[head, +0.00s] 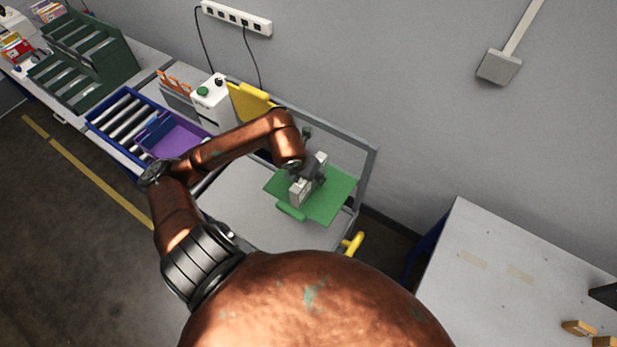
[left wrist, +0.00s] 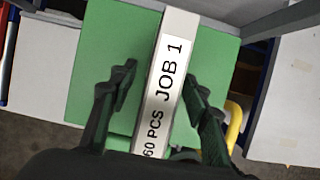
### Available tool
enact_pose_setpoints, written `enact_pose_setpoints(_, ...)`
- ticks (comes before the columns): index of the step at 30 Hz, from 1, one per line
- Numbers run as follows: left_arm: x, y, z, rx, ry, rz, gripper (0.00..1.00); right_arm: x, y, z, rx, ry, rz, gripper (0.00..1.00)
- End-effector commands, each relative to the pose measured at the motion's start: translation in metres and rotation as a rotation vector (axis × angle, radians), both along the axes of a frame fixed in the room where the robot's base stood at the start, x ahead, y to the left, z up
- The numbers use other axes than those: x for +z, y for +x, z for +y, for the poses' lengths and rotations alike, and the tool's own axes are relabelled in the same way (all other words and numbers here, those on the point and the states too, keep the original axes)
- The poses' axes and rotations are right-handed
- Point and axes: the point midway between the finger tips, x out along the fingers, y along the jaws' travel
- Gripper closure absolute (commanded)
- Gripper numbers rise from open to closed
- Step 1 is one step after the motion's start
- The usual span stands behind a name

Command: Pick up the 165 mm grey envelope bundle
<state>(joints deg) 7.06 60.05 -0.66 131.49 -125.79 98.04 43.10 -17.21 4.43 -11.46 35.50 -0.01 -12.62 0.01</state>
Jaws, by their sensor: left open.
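The grey envelope bundle (left wrist: 164,92) stands in the left wrist view as a long narrow block with a white label reading "JOB 1" and "60 PCS". It rests over a green mat (left wrist: 98,58), which also shows in the head view (head: 343,187). My left gripper (left wrist: 160,80) is open, with one dark finger on each side of the bundle and a gap showing on both sides. In the head view my left gripper (head: 311,177) partly covers the bundle (head: 298,193). My right gripper is not in view.
A grey frame (head: 366,165) edges the station behind the mat. A yellow handle (head: 353,243) sticks out at its front right. A purple tray (head: 178,137), a white control box (head: 211,103) and a green rack (head: 92,45) stand left. A pale table (head: 500,275) is at right.

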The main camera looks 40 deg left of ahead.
Motion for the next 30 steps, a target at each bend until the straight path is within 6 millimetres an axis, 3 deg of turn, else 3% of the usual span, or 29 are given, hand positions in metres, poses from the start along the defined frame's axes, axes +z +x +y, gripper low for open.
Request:
enact_pose_setpoints(6, -0.022, 0.009, 0.0, 0.0, 0.0, 0.001, 0.56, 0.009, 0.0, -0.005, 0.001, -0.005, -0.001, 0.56)
enact_pose_setpoints(14, -0.024, 0.009, 0.001, 0.0, 0.001, 0.0, 0.57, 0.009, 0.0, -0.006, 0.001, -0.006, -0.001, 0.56)
enact_pose_setpoints(30, -0.024, 0.009, 0.001, 0.0, 0.001, 0.0, 0.94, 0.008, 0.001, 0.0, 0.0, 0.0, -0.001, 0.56)
